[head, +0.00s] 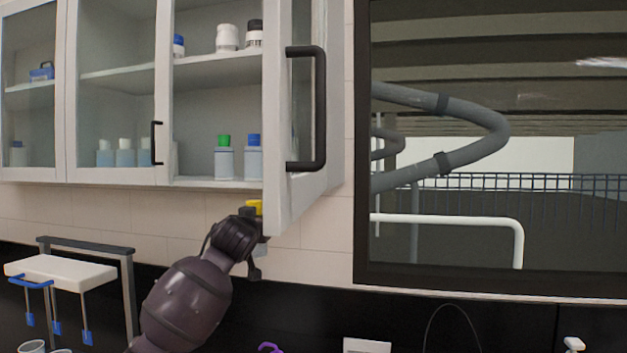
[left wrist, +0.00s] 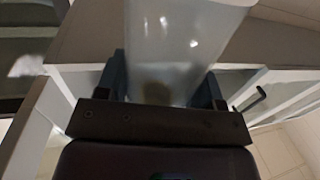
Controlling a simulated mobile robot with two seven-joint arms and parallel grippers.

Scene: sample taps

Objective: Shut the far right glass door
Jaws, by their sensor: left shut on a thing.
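The far right glass door (head: 273,130) of the white wall cabinet stands open in the head view, swung out toward me and seen nearly edge-on. Its black handle (head: 321,110) faces right. My left gripper (head: 257,224) is below the cabinet, close to the door's lower edge; I cannot tell if they touch. It is shut on a translucent bottle (left wrist: 185,45), which fills the space between the fingers in the left wrist view. A yellow cap (head: 254,207) shows above the gripper in the head view; the door partly hides this area. My right gripper is not in view.
Several bottles, including a green-capped one (head: 224,160), stand on the cabinet shelves. The neighbouring glass door (head: 117,100) looks shut. A dark-framed window (head: 361,150) is on the right. A white rack (head: 60,271) stands lower left.

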